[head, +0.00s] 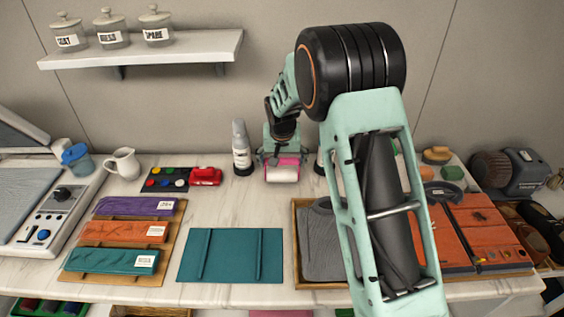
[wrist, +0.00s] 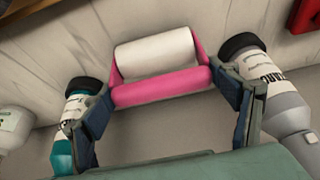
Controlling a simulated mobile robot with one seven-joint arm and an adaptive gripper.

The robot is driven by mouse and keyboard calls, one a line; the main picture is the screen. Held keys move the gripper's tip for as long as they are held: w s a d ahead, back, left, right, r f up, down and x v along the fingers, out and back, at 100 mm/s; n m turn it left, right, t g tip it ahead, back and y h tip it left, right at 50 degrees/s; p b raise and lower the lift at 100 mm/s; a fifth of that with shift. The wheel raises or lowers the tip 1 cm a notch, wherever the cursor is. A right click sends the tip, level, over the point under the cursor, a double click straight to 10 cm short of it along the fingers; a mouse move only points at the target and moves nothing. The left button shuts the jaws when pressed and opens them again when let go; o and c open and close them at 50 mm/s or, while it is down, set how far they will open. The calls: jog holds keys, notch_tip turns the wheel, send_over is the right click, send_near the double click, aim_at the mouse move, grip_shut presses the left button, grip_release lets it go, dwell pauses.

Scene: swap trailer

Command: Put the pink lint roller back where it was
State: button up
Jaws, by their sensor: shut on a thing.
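The pink lint roller, with a white roll, shows in the head view (head: 283,175) near the back of the marble counter, between two bottles. In the wrist view its pink part (wrist: 160,86) lies between the fingers, with the white roll beyond it. My gripper (head: 283,158) is shut on the lint roller, one finger at each end of the pink part; it also shows in the wrist view (wrist: 160,98). I cannot tell whether the roller touches the counter. My arm crosses the head view and hides part of the counter on the right.
Bare counter shows in front of the roller.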

jog(key=o, duration=1.1)
jog(key=shift+r+p, duration=0.2)
jog(key=shift+p, duration=0.15)
jog(key=b+v, duration=0.1)
jog(key=v, duration=1.1)
